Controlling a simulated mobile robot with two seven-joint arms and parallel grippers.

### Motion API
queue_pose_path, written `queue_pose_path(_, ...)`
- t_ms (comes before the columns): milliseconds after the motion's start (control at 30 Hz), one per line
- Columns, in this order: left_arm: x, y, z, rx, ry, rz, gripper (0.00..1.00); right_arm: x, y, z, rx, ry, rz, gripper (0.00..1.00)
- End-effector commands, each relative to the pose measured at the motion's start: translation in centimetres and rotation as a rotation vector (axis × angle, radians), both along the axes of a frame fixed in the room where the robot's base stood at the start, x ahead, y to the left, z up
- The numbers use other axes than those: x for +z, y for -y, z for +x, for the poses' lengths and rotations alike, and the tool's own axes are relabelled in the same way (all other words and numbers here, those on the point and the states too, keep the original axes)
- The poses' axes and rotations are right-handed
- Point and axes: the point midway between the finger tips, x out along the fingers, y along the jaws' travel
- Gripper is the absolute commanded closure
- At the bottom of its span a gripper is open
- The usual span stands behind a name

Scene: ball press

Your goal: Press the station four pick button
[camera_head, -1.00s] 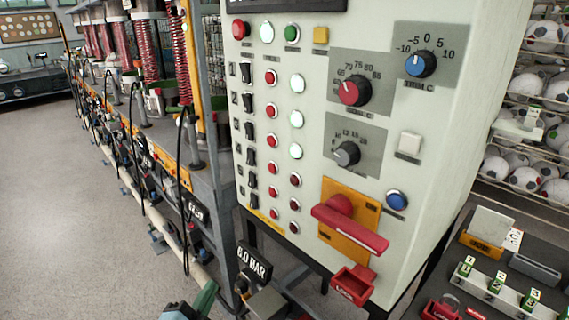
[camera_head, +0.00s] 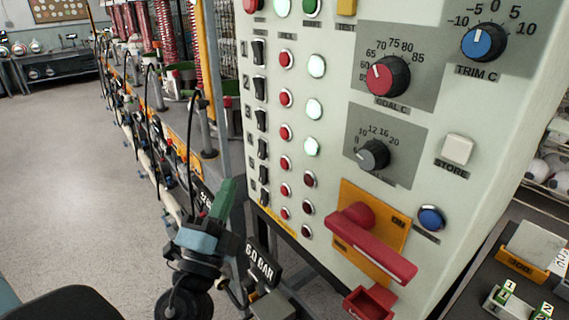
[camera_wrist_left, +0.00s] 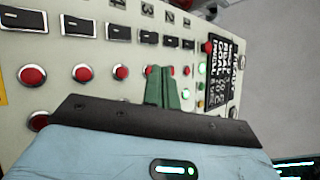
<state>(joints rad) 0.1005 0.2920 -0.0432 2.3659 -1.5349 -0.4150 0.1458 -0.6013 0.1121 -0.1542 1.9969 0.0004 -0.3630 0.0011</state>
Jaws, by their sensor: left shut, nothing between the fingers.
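The pale control panel (camera_head: 335,40) has rows numbered down its left side. Each row has a black rocker switch, a red button and a round lamp. The fourth-row red button (camera_head: 285,163) is unobstructed in the head view, and its row's lamp (camera_head: 309,179) is dark. The same button seems to show in the left wrist view (camera_wrist_left: 113,73), left of the fingers. My left gripper (camera_head: 229,184), with green fingers, is shut and empty, left of and below that button. In the wrist view its fingertips (camera_wrist_left: 160,70) overlap the panel near the second and third red buttons; contact cannot be told.
A large red handle (camera_head: 372,245) sticks out from the panel's lower right. A 6.0 bar sign (camera_head: 261,262) stands beside my gripper. A yellow post and a line of machines are left of the panel. Open floor (camera_head: 70,190) lies further left.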

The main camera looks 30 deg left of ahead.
Motion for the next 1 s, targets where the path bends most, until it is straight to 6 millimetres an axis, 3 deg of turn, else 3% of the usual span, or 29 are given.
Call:
queue_pose_path(233, 0.1, 0.3, 0.9, 0.0, 0.0, -0.002, 1.0, 0.0, 0.0, -0.5, 0.001, -0.011, -0.002, 0.74)
queue_pose_path(667, 0.2, 2.3, 5.7, -0.002, 0.002, -0.002, 1.0, 1.3, 0.1, 0.7, 0.0, 0.022, -0.001, 0.74)
queue_pose_path(1000, -0.1, 3.3, 8.0, -0.001, -0.003, -0.002, 1.0, 0.6, 0.1, 0.4, 0.0, 0.011, -0.001, 0.74)
